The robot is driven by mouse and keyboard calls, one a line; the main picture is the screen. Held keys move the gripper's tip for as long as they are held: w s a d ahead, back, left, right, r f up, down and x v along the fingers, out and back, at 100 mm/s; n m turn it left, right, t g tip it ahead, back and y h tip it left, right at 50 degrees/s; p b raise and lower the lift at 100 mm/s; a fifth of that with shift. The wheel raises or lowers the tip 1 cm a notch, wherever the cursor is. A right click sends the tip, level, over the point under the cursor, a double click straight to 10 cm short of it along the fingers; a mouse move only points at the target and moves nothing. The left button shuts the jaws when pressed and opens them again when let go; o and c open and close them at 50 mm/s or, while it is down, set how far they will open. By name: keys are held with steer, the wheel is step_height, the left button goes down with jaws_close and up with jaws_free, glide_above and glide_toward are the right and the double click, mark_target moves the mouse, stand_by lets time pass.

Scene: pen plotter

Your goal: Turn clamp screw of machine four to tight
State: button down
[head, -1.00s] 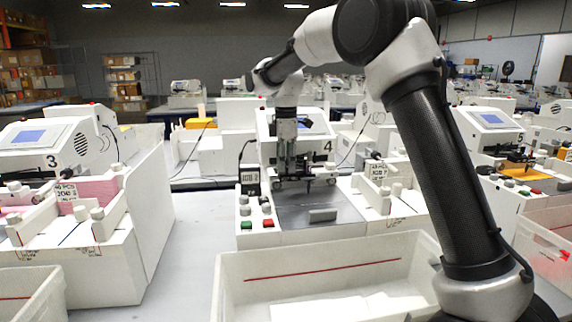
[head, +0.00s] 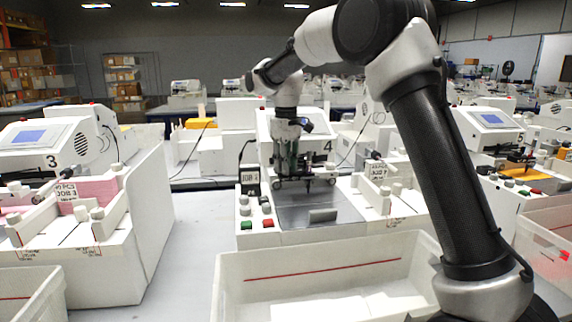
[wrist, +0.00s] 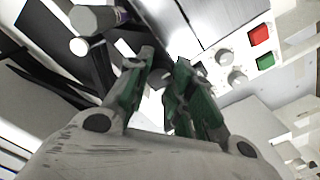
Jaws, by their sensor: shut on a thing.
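Machine four (head: 262,128), a white plotter with a "4" on its front, stands in the middle of the head view. My gripper (head: 290,172) points down over its pen carriage, above the back of the grey plate. In the wrist view, my gripper (wrist: 161,70) has its green-sided fingers close together, shut on the small clamp screw, which is mostly hidden between the fingertips. The screw's own turn position cannot be made out. A grey round knob (wrist: 90,19) on a dark part lies beside the fingers in the wrist view.
A white bin (head: 330,268) stands in front. Machine three (head: 60,140) is at the left.

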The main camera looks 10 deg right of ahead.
steer(key=m, duration=0.4)
steer(key=shift+m, duration=2.6)
steer(key=c, duration=1.2)
jaws_free()
step_height(320, 180, up, 12)
